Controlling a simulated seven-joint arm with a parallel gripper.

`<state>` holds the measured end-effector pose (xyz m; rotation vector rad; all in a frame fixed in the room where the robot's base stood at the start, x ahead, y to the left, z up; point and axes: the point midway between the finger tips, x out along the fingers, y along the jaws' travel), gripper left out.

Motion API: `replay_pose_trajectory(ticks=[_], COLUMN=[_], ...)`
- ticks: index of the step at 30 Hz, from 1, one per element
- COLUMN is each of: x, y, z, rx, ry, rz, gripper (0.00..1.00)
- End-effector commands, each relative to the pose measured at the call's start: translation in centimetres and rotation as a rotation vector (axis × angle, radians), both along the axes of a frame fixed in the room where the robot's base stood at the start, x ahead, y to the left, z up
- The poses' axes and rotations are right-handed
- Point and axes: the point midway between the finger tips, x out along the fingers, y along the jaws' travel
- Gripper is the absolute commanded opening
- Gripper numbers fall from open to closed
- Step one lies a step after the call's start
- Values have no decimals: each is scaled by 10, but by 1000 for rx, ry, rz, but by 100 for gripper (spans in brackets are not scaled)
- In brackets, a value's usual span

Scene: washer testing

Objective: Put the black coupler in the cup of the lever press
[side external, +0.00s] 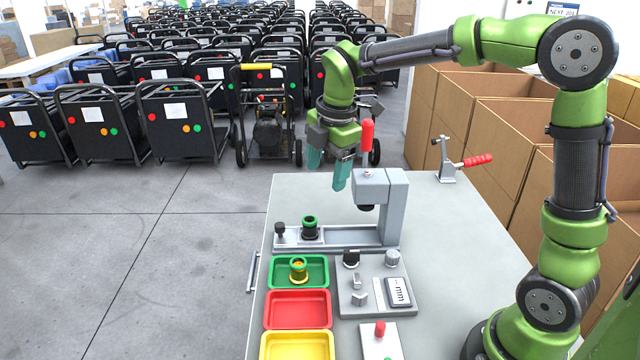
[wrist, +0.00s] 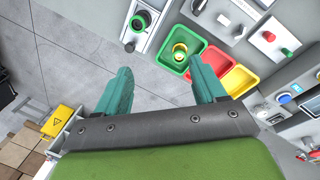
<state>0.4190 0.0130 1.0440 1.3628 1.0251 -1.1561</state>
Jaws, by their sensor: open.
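The lever press (side external: 393,200) is grey with a red lever and stands on the table. A black cylindrical piece with a green ring on top (side external: 310,228) stands upright on the left part of its base; it also shows in the wrist view (wrist: 138,24). I take it for the black coupler, but cannot tell whether a cup is under it. A brass-coloured coupler (side external: 298,270) stands in the green tray (side external: 322,284). My gripper (side external: 328,166) is open and empty, above and behind the press base. In the wrist view its teal fingers (wrist: 160,66) are spread.
Red (side external: 297,310) and yellow (side external: 297,346) trays line the table's left edge. A grey gauge panel (side external: 372,290) with knobs sits right of them. A toggle clamp (side external: 448,165) is at the back right. Cardboard boxes (side external: 500,140) stand behind.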

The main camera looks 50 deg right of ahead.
Motion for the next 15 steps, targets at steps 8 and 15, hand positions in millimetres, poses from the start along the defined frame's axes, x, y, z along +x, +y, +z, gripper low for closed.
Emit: replay_pose_trajectory(ticks=[8,15], x=[-102,-165], y=[13,18], z=[36,29], rx=[311,688], ry=[-197,-215], rz=[-855,-1452], gripper=[70,70])
